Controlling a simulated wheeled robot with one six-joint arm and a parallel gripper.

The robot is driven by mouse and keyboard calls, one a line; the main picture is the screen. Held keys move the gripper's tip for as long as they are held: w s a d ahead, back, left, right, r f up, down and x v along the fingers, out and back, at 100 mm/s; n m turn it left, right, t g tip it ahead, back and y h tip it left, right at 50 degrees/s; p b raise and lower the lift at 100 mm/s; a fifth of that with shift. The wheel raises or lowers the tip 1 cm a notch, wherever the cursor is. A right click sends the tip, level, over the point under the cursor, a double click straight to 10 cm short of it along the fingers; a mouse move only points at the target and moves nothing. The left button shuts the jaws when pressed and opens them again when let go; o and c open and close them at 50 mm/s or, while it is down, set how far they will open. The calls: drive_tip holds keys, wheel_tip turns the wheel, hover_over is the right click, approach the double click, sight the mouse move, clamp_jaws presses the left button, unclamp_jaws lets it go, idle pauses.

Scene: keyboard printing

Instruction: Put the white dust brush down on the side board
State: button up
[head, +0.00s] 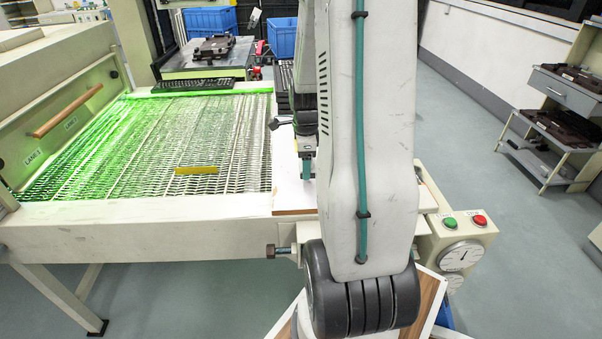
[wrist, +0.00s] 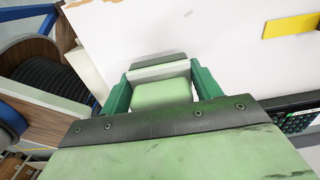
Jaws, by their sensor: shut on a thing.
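My gripper (wrist: 162,88) is shut on the white dust brush (wrist: 160,72), whose pale block and grey strip show between the two green fingers in the wrist view. The side board (wrist: 110,35) is the white surface beyond the brush. In the head view the side board (head: 290,194) is a white panel with a brown front edge, beside the mesh belt. A teal finger of my gripper (head: 306,168) shows just over the board. My arm hides the brush there. I cannot tell whether the brush touches the board.
A control box (head: 462,240) with green and red buttons stands right of my arm. A black keyboard (head: 193,85) lies behind the belt.

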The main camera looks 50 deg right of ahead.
sight(301, 167)
drive_tip(key=shift+w+a, duration=0.3)
drive_tip(key=shift+a, duration=0.2)
drive_tip(key=shift+a+f, duration=0.1)
drive_tip(key=shift+f, duration=1.7)
drive_tip(key=shift+f, duration=0.1)
drive_tip(key=o, duration=1.2)
